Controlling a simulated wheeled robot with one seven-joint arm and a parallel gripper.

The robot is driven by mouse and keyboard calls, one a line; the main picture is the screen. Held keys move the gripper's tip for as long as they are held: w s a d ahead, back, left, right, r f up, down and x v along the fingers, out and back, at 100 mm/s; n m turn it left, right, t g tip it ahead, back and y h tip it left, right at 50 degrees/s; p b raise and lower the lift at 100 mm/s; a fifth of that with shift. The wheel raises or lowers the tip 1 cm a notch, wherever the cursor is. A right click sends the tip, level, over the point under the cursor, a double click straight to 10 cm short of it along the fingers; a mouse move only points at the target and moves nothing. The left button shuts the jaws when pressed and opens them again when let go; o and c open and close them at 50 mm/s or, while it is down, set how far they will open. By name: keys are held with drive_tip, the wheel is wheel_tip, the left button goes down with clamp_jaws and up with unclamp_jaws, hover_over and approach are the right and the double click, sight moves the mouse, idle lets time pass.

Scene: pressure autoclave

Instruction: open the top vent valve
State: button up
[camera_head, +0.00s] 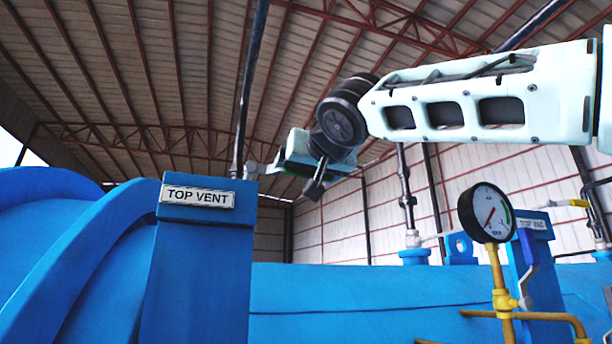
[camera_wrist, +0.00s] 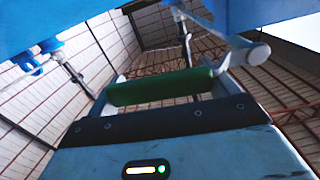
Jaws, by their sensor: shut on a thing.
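The "TOP VENT" label (camera_head: 198,196) is on a blue post at the left of the head view. A small pale valve part (camera_head: 250,168) shows just above the post's right corner, at the foot of a dark vertical pipe. My gripper (camera_head: 279,163) is right beside it, reaching in from the right. In the wrist view a green-sleeved valve handle (camera_wrist: 160,90) lies across between my fingers, and the gripper is shut on it. The handle joins a pale metal valve end (camera_wrist: 258,54) at the right. My gripper body hides part of the valve in the head view.
A pressure gauge (camera_head: 487,213) on a yellow pipe stands at the right. Behind it is another labelled blue post (camera_head: 535,260) with a blue lever. The blue vessel (camera_head: 350,290) fills the lower part. Open air surrounds my arm above it.

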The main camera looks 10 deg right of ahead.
drive_tip(key=s+a+f+m+b, duration=0.1)
drive_tip(key=a+f+m+b, duration=0.4)
drive_tip(key=f+m+b, duration=0.4)
drive_tip(key=shift+a+f+m+b, duration=0.2)
drive_tip(key=shift+m+b, duration=1.6)
drive_tip(key=shift+b, duration=1.05)
drive_tip(key=o, duration=1.2)
drive_tip(key=shift+s, duration=0.1)
drive_tip(key=s+d+b, duration=0.3)
drive_tip(key=s+b, duration=0.3)
drive_tip(key=s, duration=1.1)
drive_tip(key=shift+d, duration=0.2)
